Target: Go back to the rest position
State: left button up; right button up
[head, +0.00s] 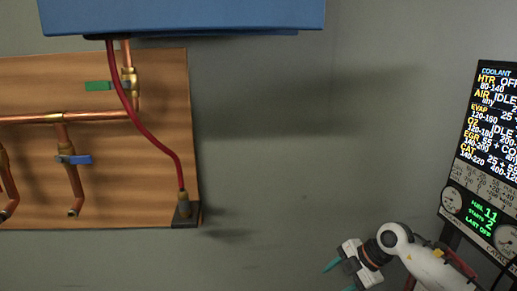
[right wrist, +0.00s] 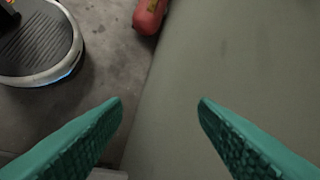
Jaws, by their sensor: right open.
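My right gripper (head: 338,277) shows at the lower right of the head view, at the end of a white arm, in front of the grey wall. In the right wrist view its two green fingers (right wrist: 160,104) are spread wide apart with nothing between them. Beyond them are the grey floor and a plain pale surface. My left gripper is outside both views.
A wooden board (head: 100,215) with copper pipes hangs at the left, with a red hose (head: 148,132) and a blue box (head: 190,15) above. A display panel (head: 490,130) stands at the right. A red cylinder (right wrist: 149,14) is on the floor. The middle wall is clear.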

jog(key=s+a+r+n+t+y, duration=0.1)
jog(key=s+a+r+t+y, duration=0.15)
jog(key=a+y, duration=0.65)
jog(key=s+a+r+m+t, duration=0.1)
jog(key=a+r+m+t, duration=0.45)
jog(key=r+t, duration=0.3)
jog(key=s+d+f+m+t+h, duration=0.1)
jog(key=s+d+f+m+h, duration=0.3)
jog(key=d+f+m+h, duration=0.3)
jog(key=s+d+f+m+h, duration=0.45)
jog(key=d+m+h, duration=0.25)
jog(key=m+h, duration=0.25)
jog(key=s+f+g+y, duration=0.1)
jog(key=s+f+g, duration=0.4)
jog(key=s, duration=0.5)
jog(key=s+f+g, duration=0.5)
jog(key=s, duration=0.5)
notch_tip(320, 180, down, 25)
jog(key=s+g, duration=0.2)
jog(key=s+d+f+g+p, duration=0.1)
jog(key=s+d+f, duration=0.2)
jog(key=s+f, duration=1.3)
jog(key=shift+s+f, duration=0.35)
